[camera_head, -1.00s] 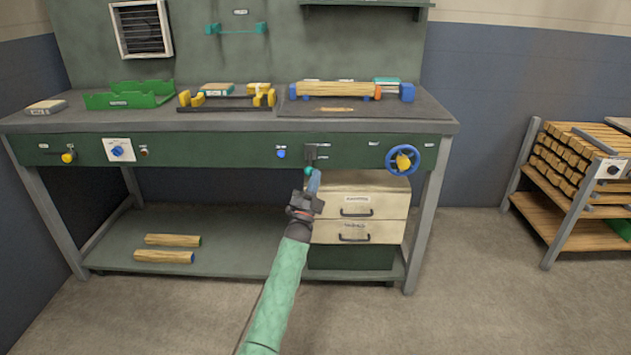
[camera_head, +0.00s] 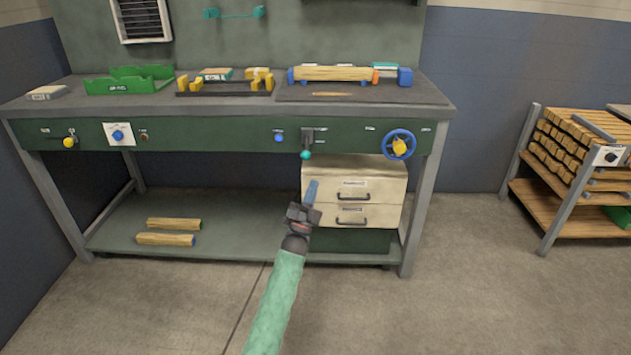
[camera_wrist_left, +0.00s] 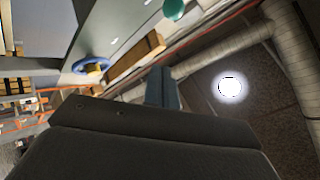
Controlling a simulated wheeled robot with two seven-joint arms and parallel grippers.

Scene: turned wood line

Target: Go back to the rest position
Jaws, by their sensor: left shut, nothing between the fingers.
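My left gripper (camera_head: 311,191) is shut and empty, its blue fingers pointing up in front of the drawer unit (camera_head: 345,186). In the left wrist view its fingers (camera_wrist_left: 162,88) show beyond the dark wrist body. It is apart from the lever with the teal knob (camera_head: 306,154) on the bench front, which hangs a little above the fingertips. The teal knob also shows at the top of the left wrist view (camera_wrist_left: 173,9). My right gripper is in neither view.
The green workbench (camera_head: 215,133) spans the view, with a blue handwheel (camera_head: 398,145) at its right. Wood pieces (camera_head: 166,239) lie on its lower shelf. A rack of wood (camera_head: 570,150) stands at the right. The floor (camera_head: 460,300) in front is clear.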

